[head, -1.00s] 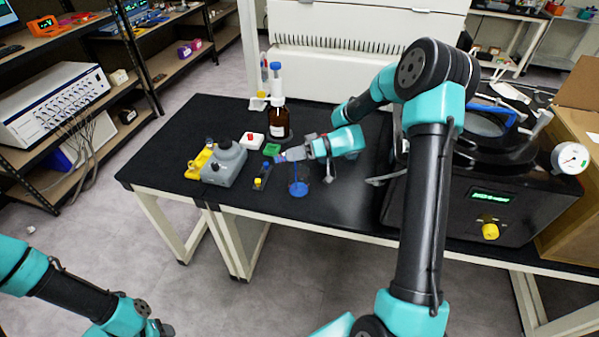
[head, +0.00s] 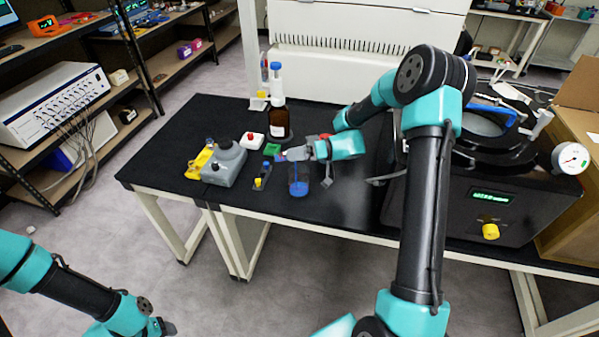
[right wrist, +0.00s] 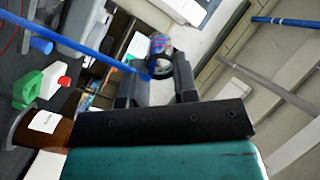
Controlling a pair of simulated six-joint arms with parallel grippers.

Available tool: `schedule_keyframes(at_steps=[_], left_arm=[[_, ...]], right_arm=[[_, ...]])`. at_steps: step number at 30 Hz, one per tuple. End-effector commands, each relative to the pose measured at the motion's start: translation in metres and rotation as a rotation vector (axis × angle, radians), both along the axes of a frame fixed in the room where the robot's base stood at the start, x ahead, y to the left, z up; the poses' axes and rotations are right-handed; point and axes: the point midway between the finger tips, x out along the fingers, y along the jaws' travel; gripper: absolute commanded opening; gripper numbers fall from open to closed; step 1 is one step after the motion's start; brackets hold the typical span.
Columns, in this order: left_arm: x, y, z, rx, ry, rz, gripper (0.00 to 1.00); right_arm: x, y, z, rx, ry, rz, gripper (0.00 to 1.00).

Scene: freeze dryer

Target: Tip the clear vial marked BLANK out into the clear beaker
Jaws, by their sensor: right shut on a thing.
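The clear beaker (head: 298,186) stands near the front edge of the black bench, with blue in its bottom. My right gripper (head: 284,156) is just above and behind it, shut on a small clear vial. In the right wrist view the vial (right wrist: 160,46) sits between the fingers (right wrist: 158,86), tilted, with dark and blue showing on it; its marking cannot be read. A straight blue streak (right wrist: 75,42) runs from beside the vial to the left edge of that view. My left gripper (head: 162,328) is low at the left, away from the bench, its jaws unclear.
A small dark rack (head: 262,179) with a yellow and a blue cap stands left of the beaker. The large black machine (head: 470,205) stands right.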

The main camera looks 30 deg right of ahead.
Motion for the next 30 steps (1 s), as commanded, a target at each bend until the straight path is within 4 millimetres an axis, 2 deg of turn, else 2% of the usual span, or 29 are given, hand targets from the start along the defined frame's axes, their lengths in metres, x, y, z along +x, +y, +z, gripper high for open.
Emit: schedule_keyframes(at_steps=[30], left_arm=[[0.0, 0.0, 0.0, 0.0, 0.0, 0.0, 0.53]], right_arm=[[0.0034, 0.0052, 0.0005, 0.106, -0.035, 0.012, 0.0]])
